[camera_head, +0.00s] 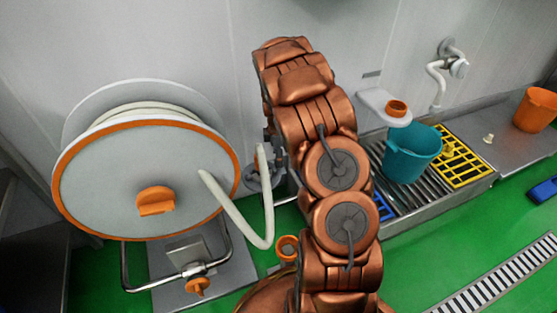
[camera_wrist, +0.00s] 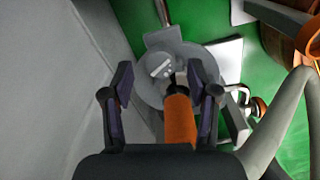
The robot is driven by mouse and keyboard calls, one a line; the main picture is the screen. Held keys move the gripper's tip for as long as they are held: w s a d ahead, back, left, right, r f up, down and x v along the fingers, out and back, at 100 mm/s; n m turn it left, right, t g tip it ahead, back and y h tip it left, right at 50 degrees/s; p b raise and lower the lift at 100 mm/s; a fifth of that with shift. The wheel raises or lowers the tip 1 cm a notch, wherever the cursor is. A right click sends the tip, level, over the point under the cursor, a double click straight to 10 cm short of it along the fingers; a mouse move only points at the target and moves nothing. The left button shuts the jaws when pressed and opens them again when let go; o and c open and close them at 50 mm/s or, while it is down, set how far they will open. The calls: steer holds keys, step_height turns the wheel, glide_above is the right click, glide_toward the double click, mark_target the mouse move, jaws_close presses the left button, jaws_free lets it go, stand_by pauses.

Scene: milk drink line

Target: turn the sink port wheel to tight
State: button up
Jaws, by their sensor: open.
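My gripper (camera_wrist: 162,98) shows in the wrist view with its two dark fingers spread apart. An orange cylinder (camera_wrist: 180,122) with a dark tip lies between the fingers, closer to the right one; I cannot tell whether it touches. Beyond it is a grey round fitting (camera_wrist: 150,88) with a lighter face, likely the sink port wheel. In the head view a grey fitting (camera_head: 253,183) low by the wall, just left of my arm, is probably the same part, partly hidden.
A large hose reel (camera_head: 100,185) with orange rim stands left, its white hose (camera_head: 262,205) looping close to my arm. Right are a metal-grated sink with a teal bucket (camera_head: 410,160), a yellow grid (camera_head: 465,160) and an orange pot (camera_head: 535,110). Green floor lies in front.

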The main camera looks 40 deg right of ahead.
steer(key=shift+f, duration=0.65)
steer(key=shift+c, duration=0.3)
jaws_close()
